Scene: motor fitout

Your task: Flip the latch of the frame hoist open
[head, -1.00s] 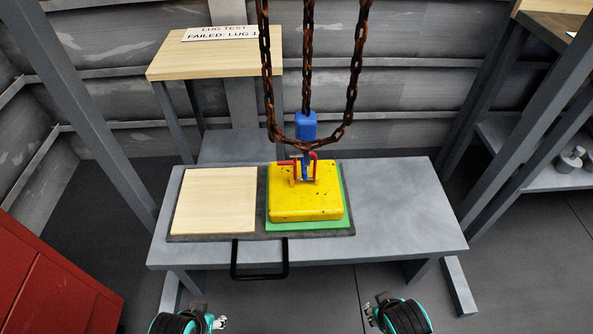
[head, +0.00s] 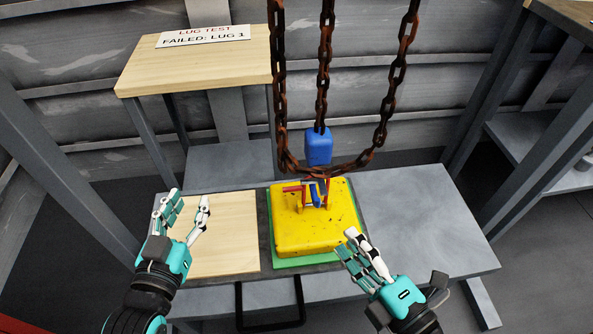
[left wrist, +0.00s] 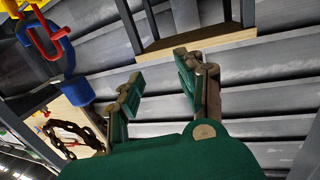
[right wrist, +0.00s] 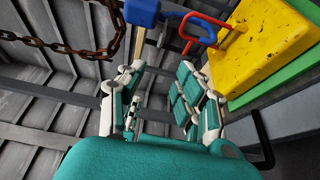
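The frame hoist's blue block (head: 319,147) hangs on a rusty chain above a yellow block. Below it a blue hook (head: 316,193) meets the red latch piece (head: 293,188) at the yellow block's top; the red part and hook also show in the right wrist view (right wrist: 203,30) and the left wrist view (left wrist: 43,38). Whether the latch is shut is too small to tell. My left gripper (head: 187,213) is open and empty over the wooden board, left of the yellow block. My right gripper (head: 350,246) is open and empty at the yellow block's front right corner.
The yellow block (head: 290,232) sits on a green pad (head: 307,261) on a grey bench (head: 420,220). A wooden board (head: 231,235) lies left of it. A loose rusty chain loop (head: 385,125) hangs around the hoist. A black handle (head: 270,321) projects at the front.

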